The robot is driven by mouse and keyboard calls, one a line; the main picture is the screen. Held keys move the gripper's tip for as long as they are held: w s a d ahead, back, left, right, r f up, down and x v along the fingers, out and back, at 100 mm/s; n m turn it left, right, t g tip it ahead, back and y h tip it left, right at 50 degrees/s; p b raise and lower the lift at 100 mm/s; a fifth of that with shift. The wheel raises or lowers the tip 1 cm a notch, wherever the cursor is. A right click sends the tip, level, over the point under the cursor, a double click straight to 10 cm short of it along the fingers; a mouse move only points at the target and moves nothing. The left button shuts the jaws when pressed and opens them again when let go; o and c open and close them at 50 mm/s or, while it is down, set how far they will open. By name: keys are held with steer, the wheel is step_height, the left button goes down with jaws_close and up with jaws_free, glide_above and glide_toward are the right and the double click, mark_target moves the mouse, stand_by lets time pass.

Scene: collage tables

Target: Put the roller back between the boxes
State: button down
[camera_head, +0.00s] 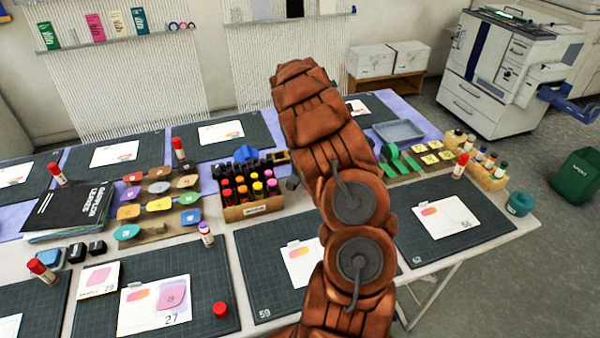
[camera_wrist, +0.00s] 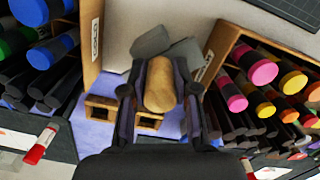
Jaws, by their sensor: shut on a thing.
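In the wrist view my gripper (camera_wrist: 159,88) is shut on the roller (camera_wrist: 159,82), whose rounded tan wooden part shows between the fingers. Grey pieces (camera_wrist: 151,42) show just beyond it; I cannot tell whether they belong to the roller. The gripper is between two wooden marker boxes. The left box (camera_wrist: 91,38) has blue and green caps; the right box (camera_wrist: 222,42) has pink, orange and yellow caps. A small wooden stand (camera_wrist: 98,113) shows below the roller on purple cloth. In the head view one marker box (camera_head: 254,210) shows; my arm hides the gripper and the other box.
Dark cutting mats (camera_head: 262,260) with cards surround the boxes. Left of them are colored sample pieces (camera_head: 160,203) and a glue stick (camera_head: 206,234). A grey tray (camera_head: 398,130) and a bottle rack (camera_head: 487,172) stand to the right. A red cap (camera_head: 220,309) lies near the front.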

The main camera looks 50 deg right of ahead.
mark_target(300, 176)
steer(key=shift+f+p, duration=0.9)
steer(key=shift+f, duration=0.75)
steer(key=shift+f+b, duration=0.4)
steer(key=shift+s+a+f, duration=0.1)
steer(key=shift+f, duration=0.2)
steer(key=c, duration=0.9)
jaws_free()
steer(key=shift+r, duration=0.2)
